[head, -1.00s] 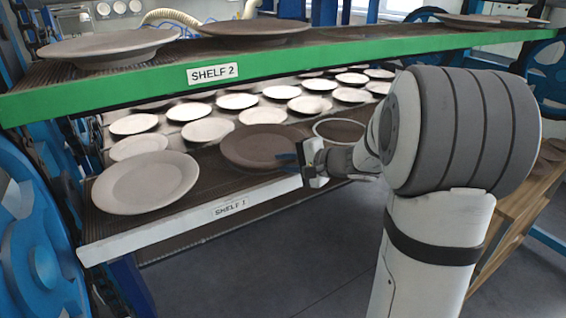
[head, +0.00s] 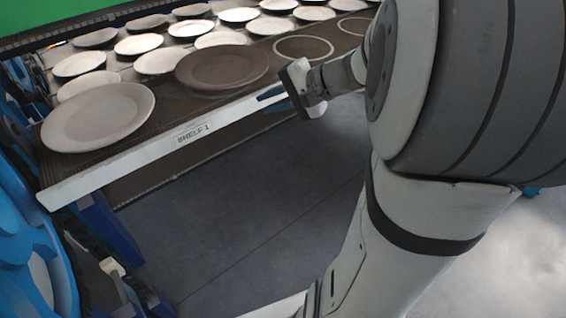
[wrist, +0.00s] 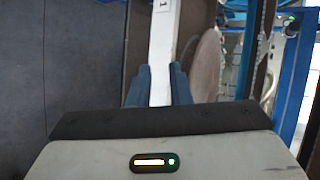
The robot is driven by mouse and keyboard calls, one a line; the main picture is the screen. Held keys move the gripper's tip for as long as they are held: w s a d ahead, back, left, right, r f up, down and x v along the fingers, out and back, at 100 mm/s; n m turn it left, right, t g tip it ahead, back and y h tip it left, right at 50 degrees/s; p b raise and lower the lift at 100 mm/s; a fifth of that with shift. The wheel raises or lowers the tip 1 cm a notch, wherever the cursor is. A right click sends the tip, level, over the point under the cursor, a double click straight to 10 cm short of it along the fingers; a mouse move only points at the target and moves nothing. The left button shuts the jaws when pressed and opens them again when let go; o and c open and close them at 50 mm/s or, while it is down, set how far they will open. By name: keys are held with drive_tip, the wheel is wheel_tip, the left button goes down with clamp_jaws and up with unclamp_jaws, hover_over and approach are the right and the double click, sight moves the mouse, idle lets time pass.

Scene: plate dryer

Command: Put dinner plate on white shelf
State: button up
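A brown dinner plate (head: 222,67) lies flat on the white-edged shelf labelled SHELF 1 (head: 150,147), right of a light grey plate (head: 97,115). My gripper (head: 270,96) is at the shelf's front edge, just right of and in front of the brown plate, apparently apart from it. Part of the brown plate (wrist: 206,65) shows to the right of the fingers.
Two empty ring marks (head: 303,47) lie on the shelf right of the brown plate. Several pale plates (head: 161,61) stand in rows behind. The green-edged upper shelf (head: 60,18) is above. Open floor (head: 240,190) lies in front of the shelf.

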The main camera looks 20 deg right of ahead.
drive_tip(key=s+a+f+n+g+h, duration=0.2)
drive_tip(key=s+f+n+h, duration=0.1)
drive_tip(key=s, duration=0.5)
drive_tip(key=s+a+f+n+g+h, duration=0.1)
drive_tip(key=s+f+n+g+h, duration=0.1)
drive_tip(key=s+f+n+h, duration=0.2)
drive_tip(key=s+n+h, duration=0.2)
drive_tip(key=s, duration=0.2)
drive_tip(key=shift+s+a+f+g, duration=0.15)
drive_tip(key=shift+s+a+g, duration=0.1)
drive_tip(key=shift+a+g, duration=0.15)
